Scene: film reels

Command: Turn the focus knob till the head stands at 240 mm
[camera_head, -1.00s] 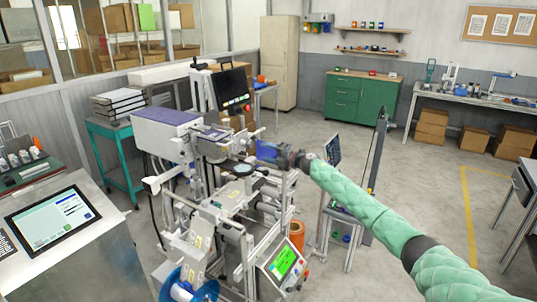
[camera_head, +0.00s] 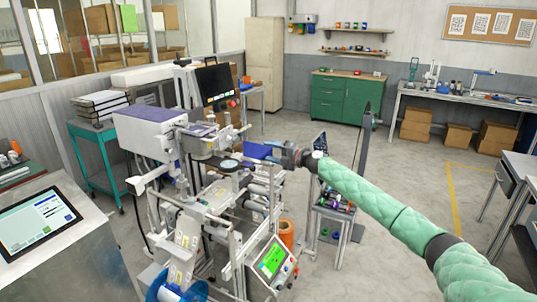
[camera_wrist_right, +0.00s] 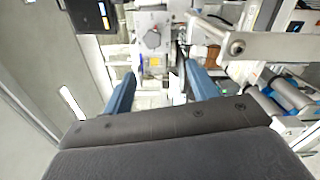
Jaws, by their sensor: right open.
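The machine with its white and purple box-shaped head unit (camera_head: 150,128) stands at centre left in the head view. A grey round knob (camera_wrist_right: 152,38), which looks like the focus knob, shows in the right wrist view on a pale plate beyond my fingers. My right gripper (camera_head: 262,151) is to the right of the machine's upper part. In the right wrist view my right gripper (camera_wrist_right: 160,72) has its two blue fingers wide apart, with nothing held between them. The knob is ahead of the fingertips and apart from them. I cannot read any height scale. My left gripper is not in view.
A black monitor (camera_head: 216,86) stands behind the machine. A green-screened panel (camera_head: 270,259) is low at its front. A desk with a tablet (camera_head: 38,222) is at the left. A small parts cart (camera_head: 334,214) stands right of the machine. Open floor lies further right.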

